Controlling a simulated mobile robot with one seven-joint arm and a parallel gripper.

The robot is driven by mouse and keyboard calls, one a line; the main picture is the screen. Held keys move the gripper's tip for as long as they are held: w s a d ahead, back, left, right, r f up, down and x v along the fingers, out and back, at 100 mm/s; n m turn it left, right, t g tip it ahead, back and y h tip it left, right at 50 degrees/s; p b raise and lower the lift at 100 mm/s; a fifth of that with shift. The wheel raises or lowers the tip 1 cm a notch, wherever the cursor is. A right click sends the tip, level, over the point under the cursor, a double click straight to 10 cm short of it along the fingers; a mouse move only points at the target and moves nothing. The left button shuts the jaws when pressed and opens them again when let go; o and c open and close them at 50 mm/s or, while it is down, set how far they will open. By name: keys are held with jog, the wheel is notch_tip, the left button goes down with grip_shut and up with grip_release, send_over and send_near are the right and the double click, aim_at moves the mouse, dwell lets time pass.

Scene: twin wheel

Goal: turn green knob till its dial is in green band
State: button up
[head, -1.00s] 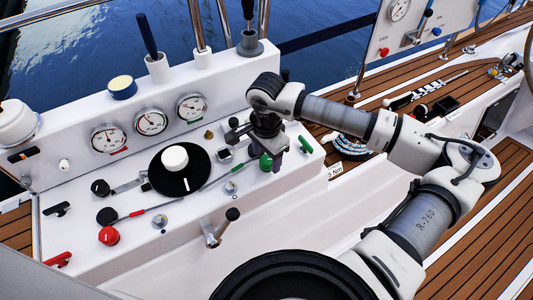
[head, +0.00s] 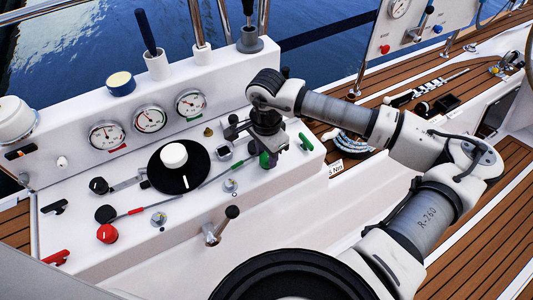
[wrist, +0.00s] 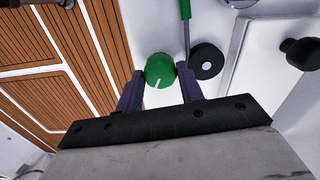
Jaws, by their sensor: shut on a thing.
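The green knob (head: 264,160) stands on the right part of the white console, partly hidden by my gripper (head: 271,156) in the head view. In the wrist view the green knob (wrist: 160,67) is round with a white pointer line at its lower edge. My gripper (wrist: 162,76) is shut on it, one dark finger on each side. The dial with a green strip below it is the right gauge (head: 190,102) on the console's upright back. Its needle is too small to read surely.
Two more gauges, the middle one (head: 150,119) and the left one (head: 107,135), sit beside it; a red strip lies below the left one. A red knob (head: 107,233), a black disc (head: 187,182) with a white hub, and a black-knobbed lever (head: 232,212) stand left of my gripper.

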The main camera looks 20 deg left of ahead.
aim_at(267, 156)
jog(key=m+b, duration=0.1)
jog(key=b, duration=0.1)
jog(key=m+b, duration=0.1)
jog(key=b, duration=0.1)
jog(key=shift+f+m, duration=0.35)
jog(key=shift+m, duration=0.05)
jog(key=m+b, duration=0.5)
jog(key=b, duration=0.1)
jog(key=shift+r+m+b, duration=0.1)
jog(key=shift+m+b, duration=0.2)
jog(key=shift+b, duration=0.05)
jog(key=m+b, duration=0.4)
jog(key=shift+r, duration=0.1)
jog(key=shift+r+m+b, duration=0.15)
jog(key=shift+m+b, duration=0.75)
jog(key=shift+m, duration=0.9)
jog(key=o, duration=1)
jog(key=shift+r, duration=0.15)
notch_tip(267, 156, up, 14)
jog(key=shift+f+p, duration=0.2)
jog(key=shift+p, duration=0.6)
